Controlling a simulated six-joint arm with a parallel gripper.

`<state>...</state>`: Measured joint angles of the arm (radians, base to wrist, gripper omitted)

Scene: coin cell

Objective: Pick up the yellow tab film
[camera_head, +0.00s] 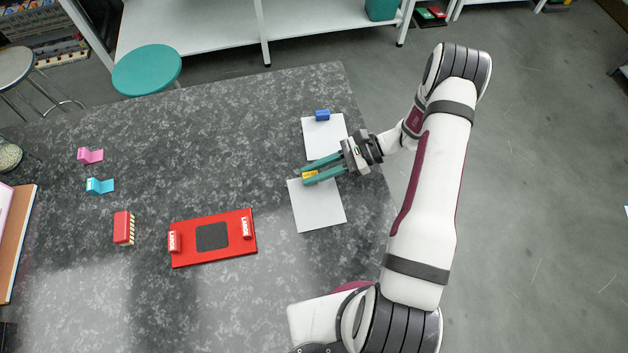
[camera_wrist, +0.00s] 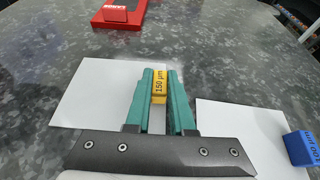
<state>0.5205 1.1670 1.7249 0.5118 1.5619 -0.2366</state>
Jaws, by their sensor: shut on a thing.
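The yellow tab film (camera_head: 310,175) is between the green fingers of my gripper (camera_head: 318,175), over the far edge of the nearer white sheet (camera_head: 318,208). In the wrist view, the yellow tab (camera_wrist: 159,86) reads "150 µm" and sits between the fingertips (camera_wrist: 160,85). My gripper is shut on it. The white sheet (camera_wrist: 85,95) lies below the fingers in the wrist view. I cannot tell whether the sheet is attached to the tab or has left the table.
A second white sheet (camera_head: 318,138) with a blue tab (camera_head: 322,115) lies just beyond. A red plate (camera_head: 190,255) with a dark square lies to the left. A red comb-like block (camera_head: 123,228), a cyan piece (camera_head: 100,186) and a pink piece (camera_head: 90,156) lie farther left. Bare table separates them.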

